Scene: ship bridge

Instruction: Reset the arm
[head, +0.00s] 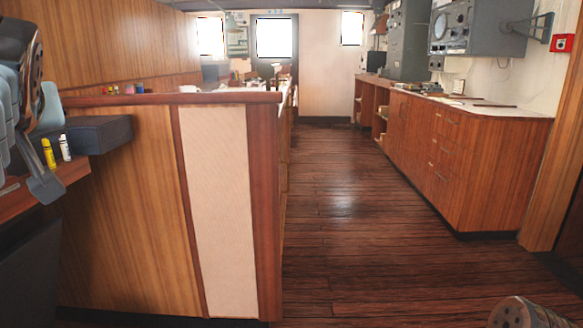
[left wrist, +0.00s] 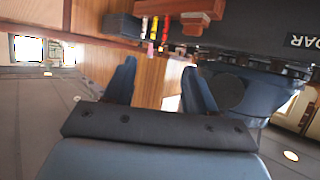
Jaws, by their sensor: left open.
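My left gripper (head: 42,165) is at the left edge of the head view, partly cut off by the frame. In the left wrist view its two blue-grey fingers (left wrist: 158,88) stand apart with nothing between them. The left arm comes in beside the wooden counter end, near a yellow tube (head: 48,153) and a white tube (head: 65,147) on a ledge. The gripper looks close to these tubes in the picture, but I cannot tell the exact gap. My right gripper is not in view.
A dark grey box (head: 97,133) juts out beside the tubes. A tall wooden partition (head: 125,220) stands at left centre. A wooden cabinet (head: 470,165) with equipment above it runs along the right. The wooden floor (head: 345,210) between them is clear.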

